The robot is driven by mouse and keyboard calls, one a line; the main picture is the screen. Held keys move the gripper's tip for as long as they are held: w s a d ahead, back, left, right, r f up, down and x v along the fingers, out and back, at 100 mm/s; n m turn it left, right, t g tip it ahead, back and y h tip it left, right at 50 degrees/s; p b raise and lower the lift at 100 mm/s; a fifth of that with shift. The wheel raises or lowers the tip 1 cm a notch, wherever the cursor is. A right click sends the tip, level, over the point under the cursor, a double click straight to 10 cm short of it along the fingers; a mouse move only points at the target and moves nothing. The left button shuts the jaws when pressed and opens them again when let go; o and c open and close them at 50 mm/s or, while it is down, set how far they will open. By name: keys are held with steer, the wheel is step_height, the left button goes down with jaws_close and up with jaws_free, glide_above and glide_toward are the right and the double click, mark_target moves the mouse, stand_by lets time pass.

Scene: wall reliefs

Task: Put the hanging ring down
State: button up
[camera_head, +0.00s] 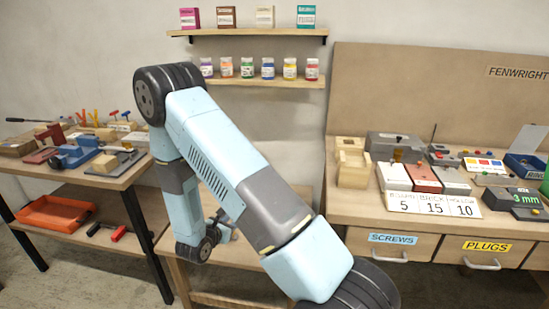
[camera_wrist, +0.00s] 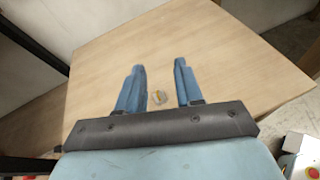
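My gripper (camera_wrist: 159,66) shows in the wrist view as two blue fingers spread apart, with a clear gap between them. In the head view my arm bends down over a low wooden table (camera_head: 262,278), and my gripper is mostly hidden behind the arm. I cannot make out a hanging ring in either view.
A workbench with tools (camera_head: 135,170) stands at the left, with an orange tray (camera_head: 55,212) on its lower shelf. A bench with drawers (camera_head: 403,247) and several boxes stands at the right. Wall shelves (camera_head: 255,80) hold jars and small boxes. The wooden top around my fingers looks clear.

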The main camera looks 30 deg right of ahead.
steer(key=s+d+r+m+g, duration=0.3)
steer(key=r+m, duration=0.1)
steer(key=r, duration=0.4)
steer(key=s+d+r+m+g, duration=0.2)
steer(key=s+d+r+m, duration=0.25)
steer(key=r, duration=0.35)
steer(key=s+d+r+m+g, duration=0.25)
steer(key=r+m, duration=0.25)
steer(key=r, duration=0.3)
steer(key=s+a+r+m+t+y, duration=0.1)
steer(key=s+a+r+m+y, duration=0.2)
steer(key=s+r+m+y, duration=0.2)
steer(key=s+a+r+m+t+y, duration=0.2)
steer(key=s+r+m+y, duration=0.3)
steer(key=s+r, duration=0.7)
steer(key=s+a+m, duration=0.1)
steer(key=s, duration=0.1)
steer(key=shift+s, duration=0.35)
steer(key=shift+s+a+r+t+y, duration=0.15)
steer(key=shift+s+r+t+y, duration=0.05)
steer(key=shift+r+t+y, duration=0.2)
